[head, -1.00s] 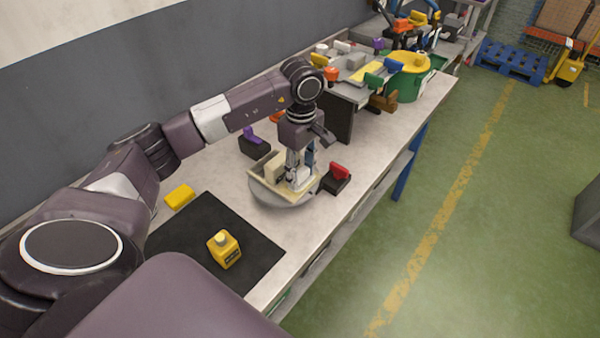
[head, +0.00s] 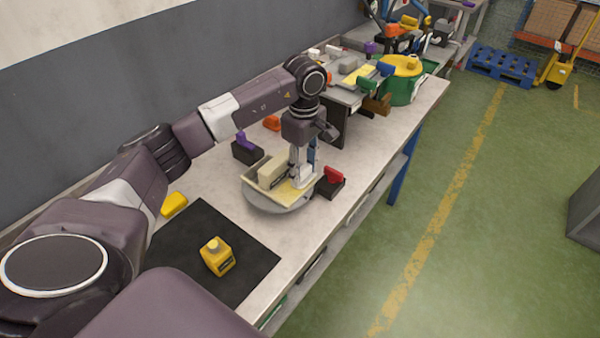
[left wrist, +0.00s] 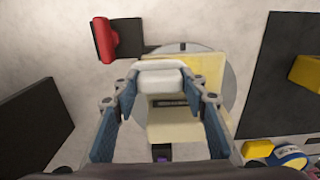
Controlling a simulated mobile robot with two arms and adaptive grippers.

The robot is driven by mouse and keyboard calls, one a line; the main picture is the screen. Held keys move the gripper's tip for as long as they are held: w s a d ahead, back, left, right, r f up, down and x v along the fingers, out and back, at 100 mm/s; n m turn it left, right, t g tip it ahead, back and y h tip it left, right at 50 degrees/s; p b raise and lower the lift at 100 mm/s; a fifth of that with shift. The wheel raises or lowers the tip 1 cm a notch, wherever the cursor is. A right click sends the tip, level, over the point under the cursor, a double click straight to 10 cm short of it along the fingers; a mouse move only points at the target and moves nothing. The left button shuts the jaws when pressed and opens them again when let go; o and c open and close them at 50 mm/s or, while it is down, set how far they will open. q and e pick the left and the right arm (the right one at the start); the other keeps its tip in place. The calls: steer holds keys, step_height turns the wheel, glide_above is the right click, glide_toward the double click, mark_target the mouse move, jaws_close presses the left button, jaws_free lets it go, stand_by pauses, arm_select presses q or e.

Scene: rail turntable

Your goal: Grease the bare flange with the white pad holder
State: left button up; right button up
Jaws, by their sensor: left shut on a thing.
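My left gripper (head: 301,181) is shut on the white pad holder (left wrist: 160,76), which shows between its blue fingers in the left wrist view. The holder is low over the near right part of a cream rail piece (head: 274,170). That piece lies on a round grey turntable (head: 268,206). The rail has a raised block and a lower flange (head: 290,191) beside it, yellowish where it shows. The flange also shows in the left wrist view (left wrist: 211,70). The pad's underside is hidden, so I cannot tell if it touches. My right gripper is not in view.
A red holder (head: 333,174) on a dark block stands close right of the turntable. A purple holder (head: 246,142) stands behind it. A grey rack and green bucket (head: 400,87) are farther back.

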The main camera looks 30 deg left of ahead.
arm_select(q)
steer(key=shift+w+d, duration=0.1)
steer(key=shift+w, duration=0.15)
steer(key=shift+s+a, duration=0.2)
steer(key=shift+s, duration=0.85)
steer(key=shift+s, duration=0.95)
steer(key=shift+s, duration=0.1)
